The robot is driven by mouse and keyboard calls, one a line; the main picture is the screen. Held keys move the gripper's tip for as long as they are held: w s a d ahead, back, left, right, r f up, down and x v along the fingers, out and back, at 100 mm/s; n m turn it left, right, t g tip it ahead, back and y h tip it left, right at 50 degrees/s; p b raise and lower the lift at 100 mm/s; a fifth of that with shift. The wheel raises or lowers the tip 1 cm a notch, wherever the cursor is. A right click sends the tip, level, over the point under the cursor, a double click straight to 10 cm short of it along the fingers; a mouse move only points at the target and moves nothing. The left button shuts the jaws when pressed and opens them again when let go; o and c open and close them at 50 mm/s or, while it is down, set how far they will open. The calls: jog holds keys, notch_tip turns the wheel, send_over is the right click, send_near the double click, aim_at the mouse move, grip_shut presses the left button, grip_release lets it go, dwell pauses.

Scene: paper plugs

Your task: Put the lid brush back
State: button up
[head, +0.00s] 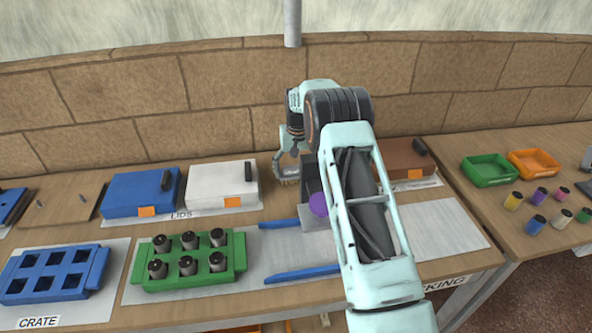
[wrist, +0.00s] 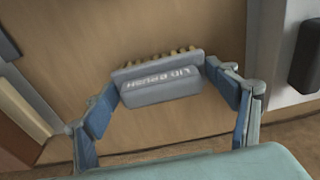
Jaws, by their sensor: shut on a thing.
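The lid brush (wrist: 160,92) is a grey block with its name lettered on it and a row of pale bristles along its far edge. My gripper (wrist: 165,95) is shut on it, one blue finger pad at each end. In the head view my gripper (head: 288,172) is at the back of the table, between the white lid and a dark box. The brush shows there only as a small pale patch of bristles (head: 289,181) under the fingers. Whether the brush touches the table cannot be told.
A blue lid (head: 130,198) and a white lid (head: 215,192) stand left of my gripper, a brown lid (head: 400,157) right. A dark box (head: 311,180) with a purple thing (head: 318,205) is close by, partly behind my arm. A green rack (head: 238,250) holds several cylinders in front.

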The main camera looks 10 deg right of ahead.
aim_at(297, 176)
jog(key=shift+f, duration=0.1)
jog(key=o, duration=1)
jog(key=r, duration=0.4)
jog(key=s+r, duration=0.1)
jog(key=r, duration=0.7)
jog(key=shift+s+r, duration=0.1)
jog(key=shift+s, duration=0.15)
